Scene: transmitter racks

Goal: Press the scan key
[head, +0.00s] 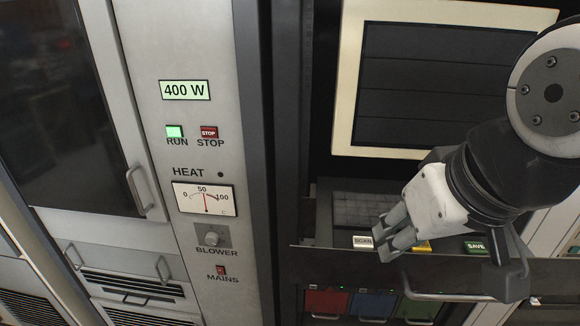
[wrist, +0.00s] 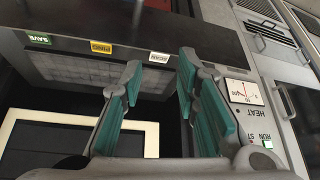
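The scan key (head: 363,242) is a small white key marked SCAN on the front ledge of a pull-out panel. In the wrist view the scan key (wrist: 160,57) appears upside down, between the two fingertips and beyond them. My gripper (head: 387,242) is just right of the scan key in the head view, its fingers pointing down and left. In the wrist view my gripper (wrist: 160,68) has its teal-padded fingers apart with nothing between them. I cannot tell whether a fingertip touches the ledge.
A yellow key (head: 423,247), marked PING in the wrist view (wrist: 101,48), and a green SAVE key (head: 475,247) sit right of the scan key. A cream-framed screen (head: 347,80) stands above. A left cabinet panel (head: 205,50) carries RUN, STOP and a heat meter (head: 204,199).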

